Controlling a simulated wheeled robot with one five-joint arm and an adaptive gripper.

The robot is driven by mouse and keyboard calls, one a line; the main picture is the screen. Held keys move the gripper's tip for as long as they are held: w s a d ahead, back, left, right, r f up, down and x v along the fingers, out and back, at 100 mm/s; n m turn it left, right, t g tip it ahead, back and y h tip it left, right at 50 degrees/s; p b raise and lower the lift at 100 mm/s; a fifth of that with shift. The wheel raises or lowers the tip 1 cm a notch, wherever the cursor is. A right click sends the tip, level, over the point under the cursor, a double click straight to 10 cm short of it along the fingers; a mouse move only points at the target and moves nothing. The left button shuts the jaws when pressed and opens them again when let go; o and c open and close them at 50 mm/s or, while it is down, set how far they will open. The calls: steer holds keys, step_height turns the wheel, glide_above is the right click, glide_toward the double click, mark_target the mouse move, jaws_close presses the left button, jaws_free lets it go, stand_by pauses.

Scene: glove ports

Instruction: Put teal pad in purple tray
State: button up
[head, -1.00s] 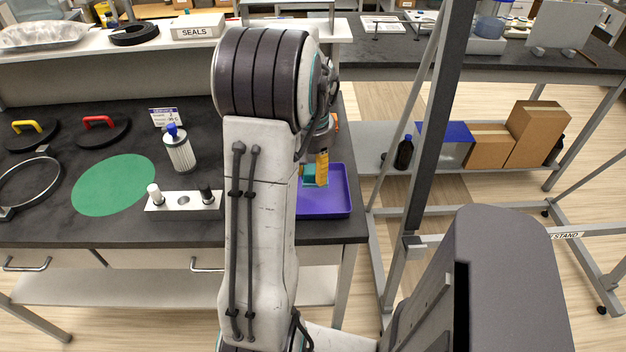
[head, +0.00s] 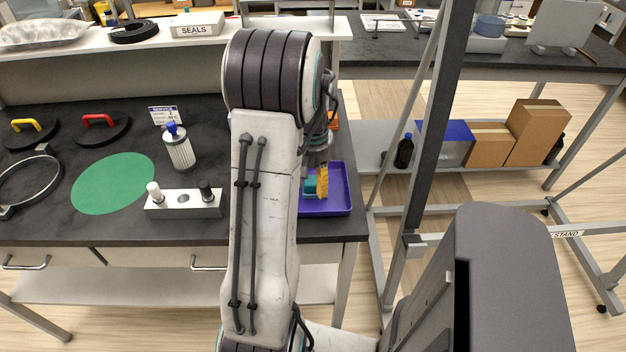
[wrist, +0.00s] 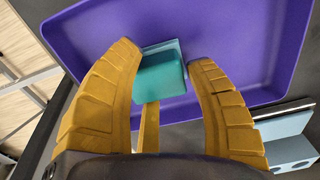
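In the head view the pad (head: 310,186) shows beside a yellow finger, within the outline of the purple tray (head: 340,208) at the bench's right front corner. My arm hides the tray's left part there.
Left of my arm are a grey block with a white and a black peg (head: 185,204), a filter cartridge (head: 179,150) and a green disc (head: 113,183). A dark upright post (head: 432,130) stands right of the bench. A light blue block (wrist: 290,140) sits beside the tray.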

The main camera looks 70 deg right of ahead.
mark_target(313, 181)
steer(key=shift+o, duration=1.3)
steer(key=shift+r, duration=0.1)
step_height(313, 181, up, 12)
steer(key=p, duration=0.1)
steer(key=shift+a, duration=0.15)
steer(key=w+a+r+n+t+h, duration=0.1)
steer(key=w+a+r+n, duration=0.15)
steer(key=w+a, duration=0.55)
steer(key=w+a+r+n, duration=0.1)
steer(key=w+a+n, duration=0.3)
steer(key=w+a, duration=0.45)
steer(key=s+a+f+n+t, duration=0.1)
steer(key=a+n, duration=0.1)
steer(key=a, duration=0.5)
steer(key=s+a+f+n+t, duration=0.1)
steer(key=a+n, duration=0.2)
steer(key=a, duration=0.4)
steer(key=s+a+f+n+y, duration=0.1)
steer(key=a+n, duration=0.2)
steer(key=a, duration=0.5)
steer(key=shift+t, duration=0.4)
